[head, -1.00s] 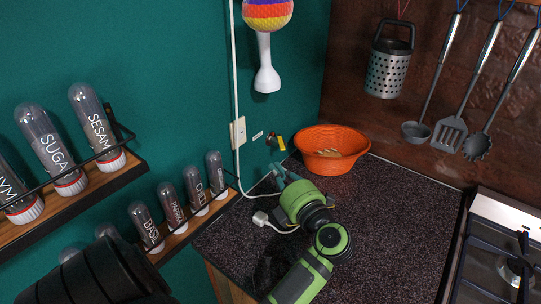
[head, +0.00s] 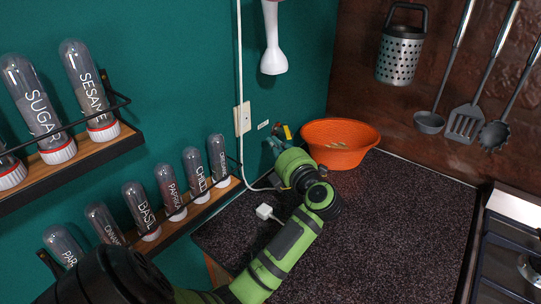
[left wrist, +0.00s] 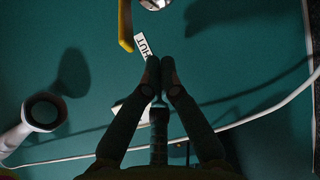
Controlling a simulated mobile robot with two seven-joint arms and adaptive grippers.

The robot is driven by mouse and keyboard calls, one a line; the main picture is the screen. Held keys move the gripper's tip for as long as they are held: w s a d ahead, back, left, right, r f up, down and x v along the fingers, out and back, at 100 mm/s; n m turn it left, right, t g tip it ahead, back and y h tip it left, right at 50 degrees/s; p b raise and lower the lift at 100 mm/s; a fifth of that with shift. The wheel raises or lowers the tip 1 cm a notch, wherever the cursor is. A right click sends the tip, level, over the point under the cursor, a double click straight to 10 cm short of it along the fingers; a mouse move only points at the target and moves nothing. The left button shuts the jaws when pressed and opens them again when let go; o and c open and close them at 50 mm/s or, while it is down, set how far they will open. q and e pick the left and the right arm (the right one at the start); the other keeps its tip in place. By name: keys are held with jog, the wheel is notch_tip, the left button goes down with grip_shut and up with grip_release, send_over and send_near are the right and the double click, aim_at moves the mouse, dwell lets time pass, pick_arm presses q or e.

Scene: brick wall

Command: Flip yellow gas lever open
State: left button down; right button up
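My left gripper (head: 272,144) is at the wall next to the lever in the head view and partly covers the fittings there. In the left wrist view its fingertips (left wrist: 160,65) are nearly together with nothing held, right of and below the lever's end, apart from it. My right gripper is not in view.
A white cable (head: 239,60) runs down the wall to an outlet (head: 242,118). The orange bowl (head: 340,142) stands on the dark countertop (head: 390,230) right of my arm. Spice racks (head: 90,150) are at the left, the stove (head: 510,250) at the right. The counter's middle is clear.

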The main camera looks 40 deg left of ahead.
pick_arm(q)
jog(key=shift+w+d, duration=0.55)
jog(key=shift+w, duration=0.05)
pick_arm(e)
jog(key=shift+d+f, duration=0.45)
pick_arm(q)
jog(key=shift+w+d, duration=0.2)
jog(key=shift+d, duration=0.1)
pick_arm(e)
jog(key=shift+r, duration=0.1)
